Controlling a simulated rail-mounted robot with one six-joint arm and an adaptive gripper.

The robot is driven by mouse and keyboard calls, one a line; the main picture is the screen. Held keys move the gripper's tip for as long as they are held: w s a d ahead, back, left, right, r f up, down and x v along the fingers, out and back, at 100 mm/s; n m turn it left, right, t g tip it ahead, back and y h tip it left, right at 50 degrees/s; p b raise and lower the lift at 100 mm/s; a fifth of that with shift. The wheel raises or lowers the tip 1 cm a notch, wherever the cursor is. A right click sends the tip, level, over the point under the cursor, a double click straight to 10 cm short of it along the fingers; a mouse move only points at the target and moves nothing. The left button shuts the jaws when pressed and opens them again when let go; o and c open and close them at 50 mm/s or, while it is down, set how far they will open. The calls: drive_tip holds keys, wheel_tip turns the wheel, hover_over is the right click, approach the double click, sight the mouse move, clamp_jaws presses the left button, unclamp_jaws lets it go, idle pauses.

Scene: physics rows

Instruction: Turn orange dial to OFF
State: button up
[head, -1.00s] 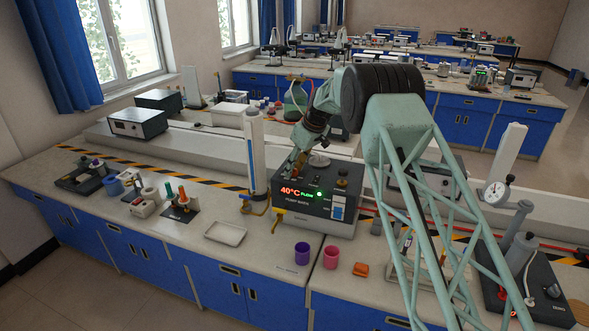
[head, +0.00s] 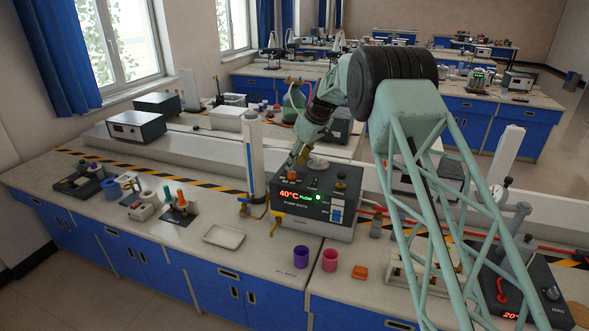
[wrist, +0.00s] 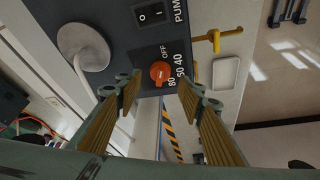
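The orange dial (wrist: 160,72) sits on the dark panel of the pump bath (wrist: 118,28), with OFF, 40, 50 and 80 printed around it. I cannot tell surely which mark it points to. In the head view the orange dial (head: 292,176) is on top of the pump bath (head: 318,222), whose display reads 40°C and FLOW. My gripper (wrist: 160,88) is open, its two ribbed fingers apart on either side of the dial in the wrist view, with no visible contact. In the head view my gripper (head: 298,160) is just above and behind the dial.
A pump rocker switch (wrist: 151,13) and a white round cap with a hose (wrist: 83,45) sit near the dial. A yellow valve handle (head: 274,227) and a tall white column (head: 253,160) stand at the left. Purple (head: 301,256) and pink (head: 330,259) cups stand in front.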

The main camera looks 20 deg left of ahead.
drive_tip(key=v, duration=0.7)
idle(0.6)
